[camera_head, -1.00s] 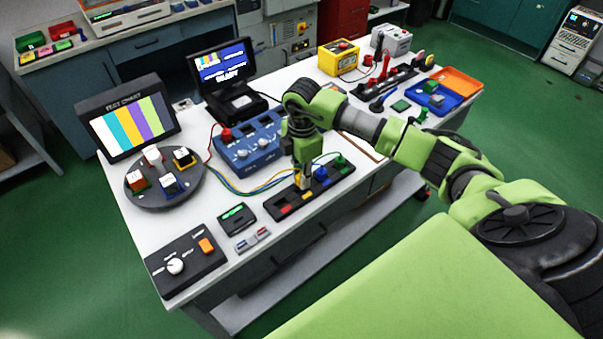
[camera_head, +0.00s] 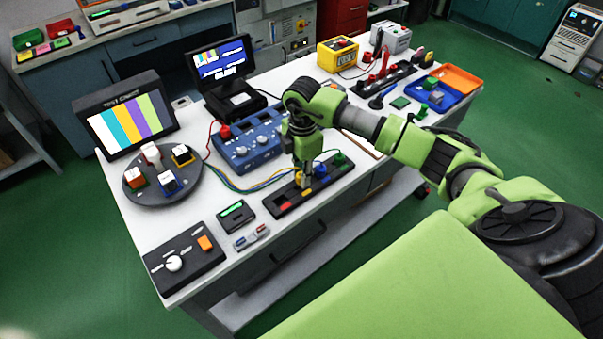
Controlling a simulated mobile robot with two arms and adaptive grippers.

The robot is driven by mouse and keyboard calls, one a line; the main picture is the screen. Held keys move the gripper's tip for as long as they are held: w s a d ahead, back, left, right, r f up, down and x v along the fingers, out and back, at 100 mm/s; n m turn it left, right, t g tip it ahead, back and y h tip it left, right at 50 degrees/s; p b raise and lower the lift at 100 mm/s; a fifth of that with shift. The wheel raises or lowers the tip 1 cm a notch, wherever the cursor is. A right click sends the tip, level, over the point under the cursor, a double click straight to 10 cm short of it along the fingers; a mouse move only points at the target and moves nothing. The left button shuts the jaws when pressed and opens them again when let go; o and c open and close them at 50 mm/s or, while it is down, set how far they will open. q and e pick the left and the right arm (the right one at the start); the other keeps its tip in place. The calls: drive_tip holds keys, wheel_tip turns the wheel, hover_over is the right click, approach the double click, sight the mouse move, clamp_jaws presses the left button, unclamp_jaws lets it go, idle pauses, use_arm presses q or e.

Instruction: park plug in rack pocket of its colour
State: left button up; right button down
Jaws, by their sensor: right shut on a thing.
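A long black rack (camera_head: 275,211) with coloured pockets lies along the front edge of the white table. My right gripper (camera_head: 304,181) points down over the middle of the rack and is shut on a yellow plug (camera_head: 302,190). The plug is mostly hidden by the fingers; I cannot tell how deep it sits in the pocket. A blue plug (camera_head: 320,170) and a green plug (camera_head: 340,159) stand in the rack to the right of the gripper. A red pocket patch (camera_head: 286,207) shows to the left. My left gripper is not in view.
A blue instrument box (camera_head: 247,148) with cables stands behind the rack. A round dark turntable (camera_head: 146,194) with several coloured blocks, a small black meter (camera_head: 236,216) and a knob panel (camera_head: 190,262) are to the left. A second black rack (camera_head: 396,80) stands at the right.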

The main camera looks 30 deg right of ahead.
drive_tip(key=shift+f+b, duration=0.75)
drive_tip(key=shift+f, duration=0.4)
idle(0.4)
drive_tip(key=c, duration=1.8)
unclamp_jaws()
drive_tip(key=shift+o, duration=0.2)
drive_tip(key=shift+r, duration=0.1)
wheel_tip(320, 180, up, 12)
drive_tip(key=shift+f, duration=0.1)
